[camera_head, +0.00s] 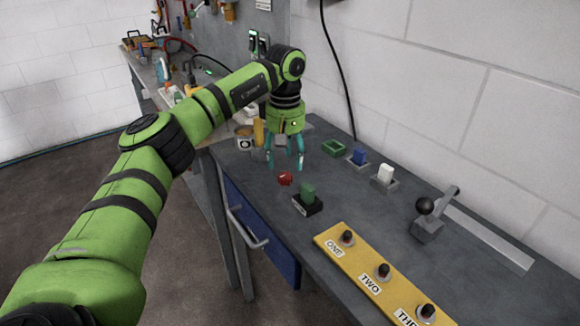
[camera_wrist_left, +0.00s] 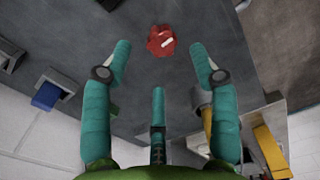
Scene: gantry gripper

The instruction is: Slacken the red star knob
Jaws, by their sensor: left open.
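The red star knob (camera_head: 285,178) sits on the grey workbench top, near its front edge. My left gripper (camera_head: 284,163) points down just above and behind the knob, with its teal fingers spread and nothing between them. In the left wrist view the knob (camera_wrist_left: 161,41) shows a white mark on its face. It lies beyond the fingertips there, between the two outer fingers, and no finger visibly touches it. My right gripper is in neither view.
A green block in a black holder (camera_head: 308,199) stands close to the knob. A green frame (camera_head: 334,148), a blue block (camera_head: 358,157) and a white block (camera_head: 385,174) line the back. A yellow button panel (camera_head: 380,272) and a black-knobbed lever (camera_head: 427,209) are at right.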

